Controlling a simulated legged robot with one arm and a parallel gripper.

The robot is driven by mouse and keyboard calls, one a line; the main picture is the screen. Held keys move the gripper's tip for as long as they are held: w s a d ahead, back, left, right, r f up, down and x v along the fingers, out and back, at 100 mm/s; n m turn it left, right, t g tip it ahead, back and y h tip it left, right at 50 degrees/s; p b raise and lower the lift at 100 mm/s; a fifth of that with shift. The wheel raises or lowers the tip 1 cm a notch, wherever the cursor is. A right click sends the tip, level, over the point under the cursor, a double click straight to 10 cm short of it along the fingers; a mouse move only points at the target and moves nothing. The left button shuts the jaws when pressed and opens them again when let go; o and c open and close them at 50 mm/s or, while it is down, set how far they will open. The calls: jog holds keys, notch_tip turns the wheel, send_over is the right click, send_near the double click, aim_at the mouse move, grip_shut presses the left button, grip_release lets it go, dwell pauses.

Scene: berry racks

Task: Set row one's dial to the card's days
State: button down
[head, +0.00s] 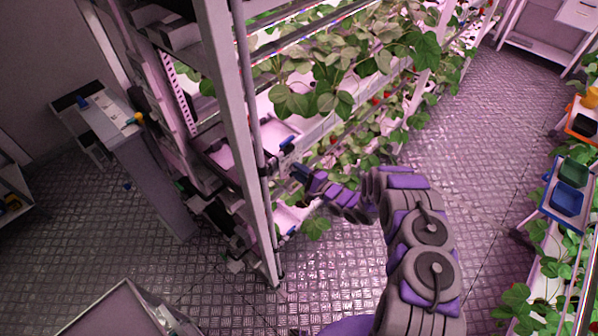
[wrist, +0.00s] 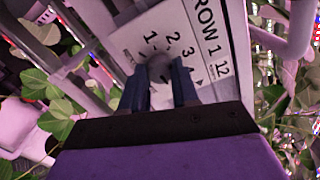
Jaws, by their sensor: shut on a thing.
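In the wrist view, a pale plate (wrist: 133,38) reads "ROW 1", with "12" at its right edge. It carries a dial knob (wrist: 158,68), grey and round, with the numbers 1, 2, 3 and 4 printed around its upper side. My gripper (wrist: 160,82) has its two dark blue fingers on either side of the knob, shut on it. The fingers and gripper body hide the lower part of the dial, and I cannot read where it points. In the head view, my gripper (head: 298,172) is at the rack's end post; the dial cannot be made out there. I cannot identify the card.
The tall plant rack (head: 250,130) stands beside my arm, with leaves hanging over its shelves. A grey bench (head: 150,165) is at left. Blue and green bins (head: 568,200) stand on the right-hand rack. The metal floor between the racks is clear.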

jog(key=shift+d+f+m, duration=0.15)
jog(key=shift+f+m, duration=0.05)
jog(key=shift+m, duration=0.1)
jog(key=c, duration=1.3)
grip_release()
jog(key=o, duration=0.3)
jog(key=shift+w+f, duration=0.1)
jog(key=shift+w, duration=0.1)
jog(key=shift+o, duration=0.8)
jog(key=shift+s, duration=0.1)
jog(key=v, duration=1.7)
jog(key=shift+s+d, duration=0.15)
